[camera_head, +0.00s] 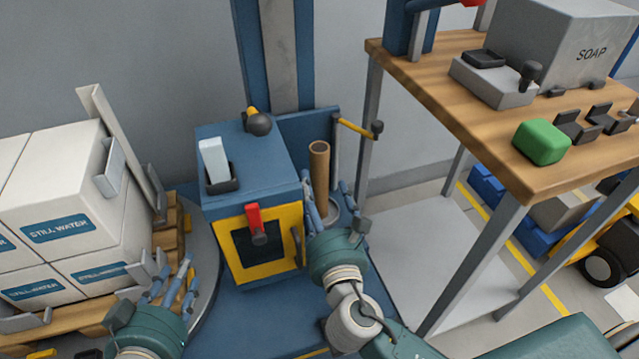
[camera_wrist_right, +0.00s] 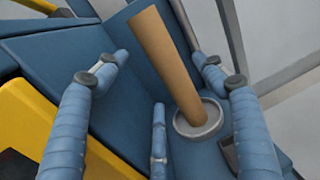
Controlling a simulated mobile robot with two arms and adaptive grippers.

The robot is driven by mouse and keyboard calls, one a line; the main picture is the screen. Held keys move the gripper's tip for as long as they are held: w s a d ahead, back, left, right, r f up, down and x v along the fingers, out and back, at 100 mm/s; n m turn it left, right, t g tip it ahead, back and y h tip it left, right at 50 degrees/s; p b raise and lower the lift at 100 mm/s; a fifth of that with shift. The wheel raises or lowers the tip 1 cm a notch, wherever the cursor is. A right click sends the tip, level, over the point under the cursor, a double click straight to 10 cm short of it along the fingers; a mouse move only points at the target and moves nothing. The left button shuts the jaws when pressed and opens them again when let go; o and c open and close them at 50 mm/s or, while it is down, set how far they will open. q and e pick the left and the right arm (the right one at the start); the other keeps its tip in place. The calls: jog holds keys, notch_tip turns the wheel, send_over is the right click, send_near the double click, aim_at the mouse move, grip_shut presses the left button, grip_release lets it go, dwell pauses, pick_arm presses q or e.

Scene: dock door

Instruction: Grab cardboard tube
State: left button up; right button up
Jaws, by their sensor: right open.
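In the right wrist view the tube (camera_wrist_right: 168,62) rises from a round grey holder (camera_wrist_right: 198,118) on a blue base. My right gripper (camera_head: 332,200) is open, with its blue fingers on either side of the tube's lower part; in the wrist view the right gripper (camera_wrist_right: 160,85) shows the tube between the spread fingers, with no clear contact. My left gripper (camera_head: 172,283) is beside the pallet at the left, its fingers apart, with nothing seen between them.
A blue machine box (camera_head: 250,170) with a yellow-framed opening and red lever stands left of the tube. Stacked Still Water boxes (camera_head: 60,190) sit on a pallet at the left. A wooden table (camera_head: 450,95) with a soap box (camera_head: 560,40) and green block (camera_head: 541,142) stands at the right.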

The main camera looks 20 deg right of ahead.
aim_at(317, 179)
jog(key=w, duration=0.3)
jog(key=shift+w+d+r, duration=0.15)
jog(key=shift+w+d, duration=0.15)
jog(key=shift+w, duration=0.05)
pick_arm(q)
jog(key=shift+t, duration=0.9)
jog(key=r, duration=0.1)
jog(key=w+r, duration=0.1)
jog(key=d+r, duration=0.1)
jog(key=shift+w+r, duration=0.3)
jog(key=shift+w, duration=0.05)
pick_arm(e)
jog(key=c, duration=1.2)
jog(key=shift+c, duration=0.2)
